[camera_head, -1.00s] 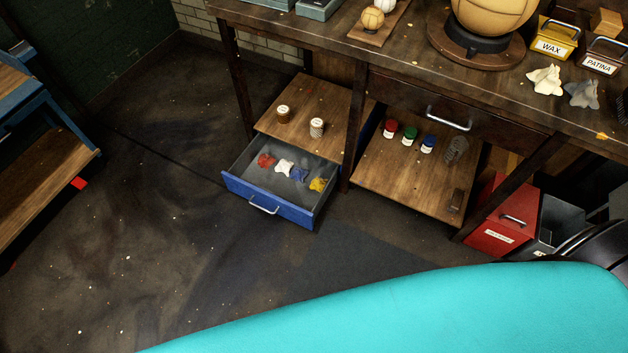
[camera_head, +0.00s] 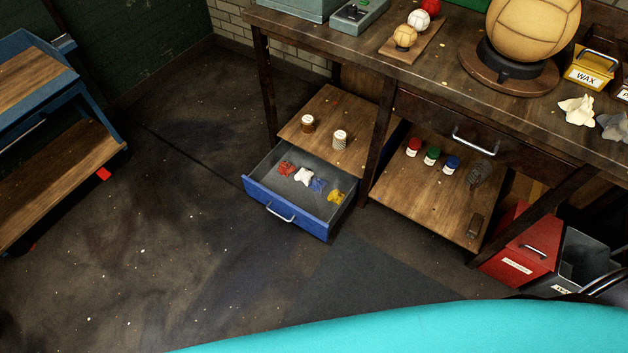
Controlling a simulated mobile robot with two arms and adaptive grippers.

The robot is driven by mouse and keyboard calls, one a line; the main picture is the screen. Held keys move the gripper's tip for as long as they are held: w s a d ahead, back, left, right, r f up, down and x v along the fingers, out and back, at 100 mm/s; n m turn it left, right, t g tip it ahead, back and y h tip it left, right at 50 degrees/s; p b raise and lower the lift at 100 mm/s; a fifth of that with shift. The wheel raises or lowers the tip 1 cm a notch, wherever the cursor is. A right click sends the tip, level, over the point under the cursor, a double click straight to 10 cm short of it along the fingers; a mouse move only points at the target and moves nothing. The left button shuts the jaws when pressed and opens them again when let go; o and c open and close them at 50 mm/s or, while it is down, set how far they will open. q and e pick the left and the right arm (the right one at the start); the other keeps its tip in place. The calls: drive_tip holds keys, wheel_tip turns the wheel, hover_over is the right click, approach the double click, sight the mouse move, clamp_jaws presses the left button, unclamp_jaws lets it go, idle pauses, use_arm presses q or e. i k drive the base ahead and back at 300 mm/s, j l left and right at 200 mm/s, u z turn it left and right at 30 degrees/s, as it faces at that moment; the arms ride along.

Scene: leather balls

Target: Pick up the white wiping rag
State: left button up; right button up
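A cream-white crumpled rag (camera_head: 577,110) lies on the workbench top at the right, beside a grey rag (camera_head: 614,126). Neither of my grippers is in view.
The workbench (camera_head: 440,62) carries a large leather ball (camera_head: 532,30) on a stand and a yellow WAX box (camera_head: 590,68). Jars stand on the lower shelves. A red bin (camera_head: 519,246) is at lower right. A blue cart (camera_head: 50,130) stands left. The floor before the drawer is clear.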

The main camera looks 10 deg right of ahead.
sight(304, 175)
drive_tip(key=z, duration=2.6)
drive_tip(key=u, duration=2.3)
drive_tip(key=i+j+z, duration=0.1)
drive_tip(key=z, duration=0.4)
drive_tip(key=i+j+z, duration=0.1)
drive_tip(key=z, duration=0.35)
drive_tip(key=j+z, duration=0.3)
drive_tip(key=z, duration=0.2)
drive_tip(key=i+j, duration=0.05)
